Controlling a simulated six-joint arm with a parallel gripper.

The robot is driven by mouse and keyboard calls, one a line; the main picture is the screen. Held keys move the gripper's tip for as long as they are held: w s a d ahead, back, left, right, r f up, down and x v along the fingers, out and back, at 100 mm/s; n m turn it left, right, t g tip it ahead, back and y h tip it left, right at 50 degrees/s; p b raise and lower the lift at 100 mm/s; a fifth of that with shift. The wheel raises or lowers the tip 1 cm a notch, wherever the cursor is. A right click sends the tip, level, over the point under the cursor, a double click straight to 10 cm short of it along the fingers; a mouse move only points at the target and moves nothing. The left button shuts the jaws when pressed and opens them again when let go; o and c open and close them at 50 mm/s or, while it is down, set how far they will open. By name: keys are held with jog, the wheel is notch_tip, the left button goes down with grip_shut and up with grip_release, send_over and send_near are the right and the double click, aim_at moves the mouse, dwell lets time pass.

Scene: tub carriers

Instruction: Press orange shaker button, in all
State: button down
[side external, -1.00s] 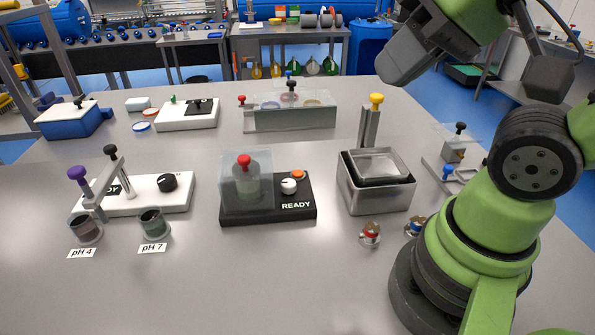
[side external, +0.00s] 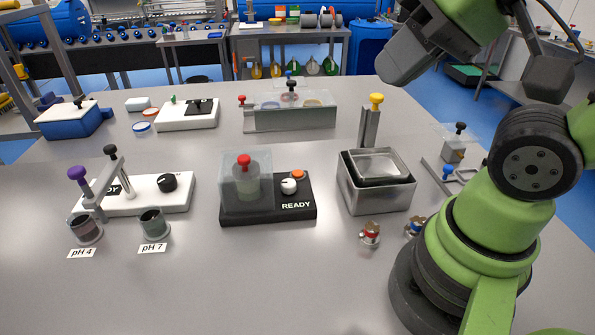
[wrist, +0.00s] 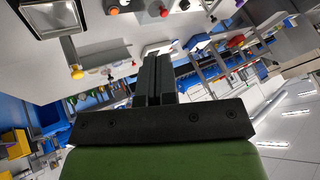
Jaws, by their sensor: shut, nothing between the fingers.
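The shaker (side external: 268,199) is a black base marked READY, near the middle of the table in the side view. Its orange button (side external: 298,174) sits at the back right of the base, behind a white knob (side external: 289,186). A clear cover (side external: 230,190) with a red knob (side external: 243,161) stands on the base's left part, around a greenish vessel. My gripper (wrist: 155,63) shows in the wrist view with its dark fingers together and nothing between them. It is well away from the shaker. The fingers cannot be made out in the side view.
A steel bin (side external: 376,197) and a yellow-knobbed post (side external: 369,125) stand right of the shaker. A white unit (side external: 150,194) with two pH cups stands to its left. A long clear-lidded box (side external: 290,118) is behind. The table in front of the shaker is clear.

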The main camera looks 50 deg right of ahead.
jog(key=m+t+h, duration=0.2)
jog(key=m+h, duration=0.1)
jog(key=m, duration=0.4)
send_over(300, 172)
notch_tip(300, 172, down, 17)
jog(key=shift+f, duration=0.15)
jog(key=shift+f, duration=0.1)
jog(key=shift+f, duration=4.3)
jog(key=shift+f, duration=0.1)
jog(key=shift+f, duration=0.3)
